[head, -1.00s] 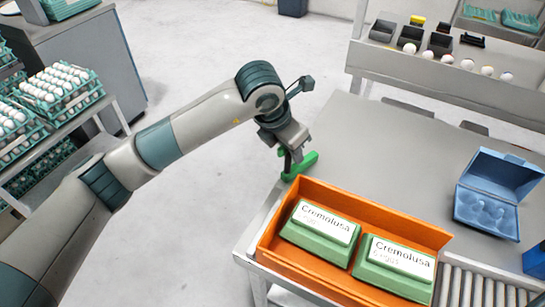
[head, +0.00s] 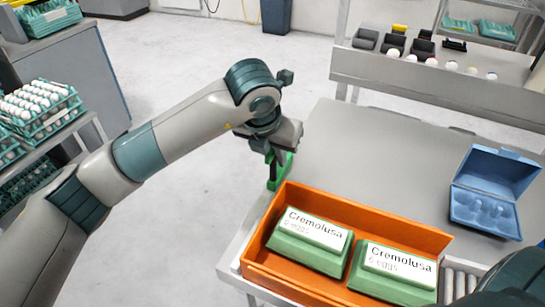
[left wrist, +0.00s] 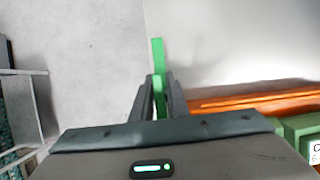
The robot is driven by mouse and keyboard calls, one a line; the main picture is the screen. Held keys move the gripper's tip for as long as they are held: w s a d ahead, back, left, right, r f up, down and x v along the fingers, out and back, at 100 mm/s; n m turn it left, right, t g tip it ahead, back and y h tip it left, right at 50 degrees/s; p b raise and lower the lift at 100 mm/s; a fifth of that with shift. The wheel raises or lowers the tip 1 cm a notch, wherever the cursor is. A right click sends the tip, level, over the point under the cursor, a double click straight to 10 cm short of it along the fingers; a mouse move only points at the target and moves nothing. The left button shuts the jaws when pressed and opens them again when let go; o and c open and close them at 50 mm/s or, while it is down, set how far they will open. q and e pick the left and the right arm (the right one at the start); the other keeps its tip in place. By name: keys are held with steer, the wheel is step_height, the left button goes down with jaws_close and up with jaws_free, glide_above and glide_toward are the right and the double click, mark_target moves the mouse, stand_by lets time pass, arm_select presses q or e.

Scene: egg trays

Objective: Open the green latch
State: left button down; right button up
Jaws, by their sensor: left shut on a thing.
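The green latch (head: 276,172) stands at the left edge of the grey table, by the far left corner of the orange tray. My left gripper (head: 275,157) is over it, shut on its upper part. In the left wrist view the latch (left wrist: 158,62) shows as a narrow green bar between the two dark fingers of the left gripper (left wrist: 159,98). The fingers hide part of the latch. A dark rounded part at the lower right corner of the head view may be my right arm; no right gripper shows.
An orange tray (head: 262,278) holds two green Cremolusa egg cartons (head: 310,240). An open blue egg carton (head: 490,190) sits at the right, near metal rollers (head: 458,284). The table (head: 375,150) is clear behind the tray. Egg racks stand at the left.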

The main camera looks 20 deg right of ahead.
arm_select(q)
steer(key=shift+r, duration=0.1)
steer(key=c, duration=2)
jaws_free()
steer(key=shift+s+a+r, duration=0.1)
steer(key=shift+r, duration=0.35)
steer(key=b+v, duration=0.1)
steer(key=v, duration=1.5)
steer(key=shift+r+b, duration=0.2)
steer(key=shift+b, duration=0.1)
arm_select(e)
step_height(320, 180, up, 5)
steer(key=shift+a+f, duration=0.1)
steer(key=shift+f, duration=0.05)
steer(key=shift+w, duration=0.15)
